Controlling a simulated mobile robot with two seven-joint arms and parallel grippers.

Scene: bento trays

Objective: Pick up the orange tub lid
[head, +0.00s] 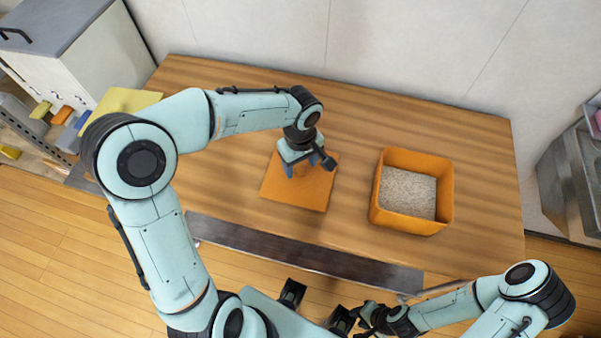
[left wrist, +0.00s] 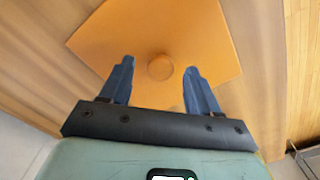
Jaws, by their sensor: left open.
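The orange tub lid (head: 308,193) is a flat square with a round knob, lying on the wooden table left of the orange tub (head: 446,195). My left gripper (head: 300,170) is above the lid, pointing down, and covers part of it in the head view. In the left wrist view the lid (left wrist: 110,40) shows its knob (left wrist: 160,67) between the two blue fingers of the open left gripper (left wrist: 159,68). There is a gap on each side of the knob. My right gripper (head: 368,318) is low at the front, off the table, and its fingers are unclear.
The tub is open and holds pale, grainy contents that look like rice. A yellow board or lid (head: 122,101) lies at the table's left end. A dark metal strip (head: 300,250) runs along the front edge. The table's back (head: 400,115) is clear.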

